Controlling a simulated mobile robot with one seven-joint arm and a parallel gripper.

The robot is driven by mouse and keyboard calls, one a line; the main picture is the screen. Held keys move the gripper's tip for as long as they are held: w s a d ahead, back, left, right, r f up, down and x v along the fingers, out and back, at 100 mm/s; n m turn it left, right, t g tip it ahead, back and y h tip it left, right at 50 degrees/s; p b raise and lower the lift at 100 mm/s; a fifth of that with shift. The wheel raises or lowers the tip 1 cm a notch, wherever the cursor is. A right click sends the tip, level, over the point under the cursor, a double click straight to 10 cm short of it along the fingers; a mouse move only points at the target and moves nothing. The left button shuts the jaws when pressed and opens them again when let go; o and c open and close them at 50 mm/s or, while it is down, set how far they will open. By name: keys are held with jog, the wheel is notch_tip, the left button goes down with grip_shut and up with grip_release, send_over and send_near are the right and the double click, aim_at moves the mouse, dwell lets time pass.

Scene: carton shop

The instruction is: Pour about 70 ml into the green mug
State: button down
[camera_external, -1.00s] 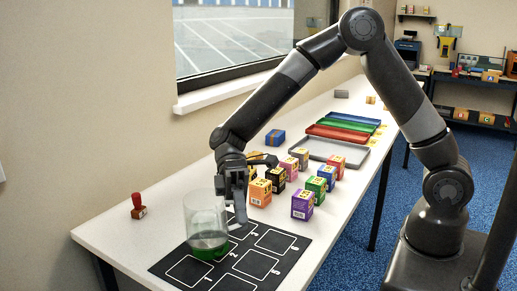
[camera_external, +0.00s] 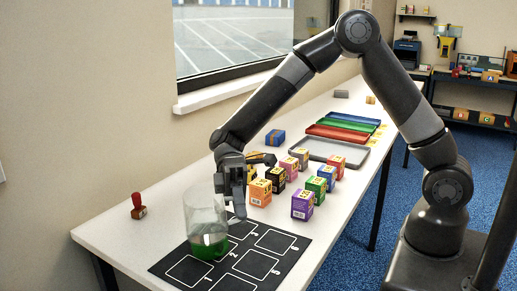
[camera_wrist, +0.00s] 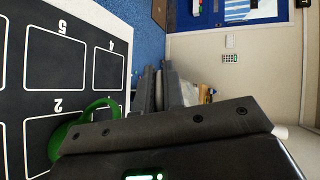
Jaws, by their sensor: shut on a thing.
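A clear, see-through cylindrical vessel (camera_external: 203,207) stands out at the front left in the external view. The green mug (camera_external: 208,246) shows low behind or through it, over the black mat; the overlap hides its outline. My gripper (camera_external: 238,208) points down, touching the vessel's right side and shut on it. The vessel looks about upright, and I cannot tell its fill level or whether any liquid is flowing. In the wrist view a curved green part of the mug (camera_wrist: 62,137) shows beside my gripper's dark body, which hides the rest.
The black mat (camera_external: 178,268) has numbered white squares. Several coloured cartons, such as a purple one (camera_external: 302,206), stand to the right of my gripper. A red-handled stamp (camera_external: 138,206) is at the left. Grey (camera_external: 333,152), red and green trays lie farther back.

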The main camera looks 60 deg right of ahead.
jog(key=shift+s+a+r+y, duration=0.1)
jog(key=shift+r+y, duration=0.05)
jog(key=shift+y, duration=0.15)
jog(key=shift+w+d+r+g+y, duration=0.2)
jog(key=shift+g+y, duration=0.1)
jog(key=shift+g, duration=0.2)
dwell(0.4)
jog(key=shift+s+r, duration=0.1)
dwell(0.4)
jog(key=shift+s+a, duration=0.2)
jog(key=shift+a, duration=0.05)
jog(key=f+t+h, duration=0.1)
jog(key=s+a+t+h, duration=0.1)
jog(key=shift+f+t+h, duration=0.3)
jog(key=shift+f+h, duration=0.1)
jog(key=shift+w+d+f+t+h, duration=0.1)
jog(key=shift+w+f+t+h, duration=0.1)
jog(key=shift+t+h, duration=0.2)
jog(key=shift+s+r+t+h, duration=0.1)
jog(key=shift+r+t+h, duration=0.15)
jog(key=shift+t+h, duration=0.2)
jog(key=shift+f, duration=0.2)
jog(key=shift+h, duration=0.25)
dwell(0.5)
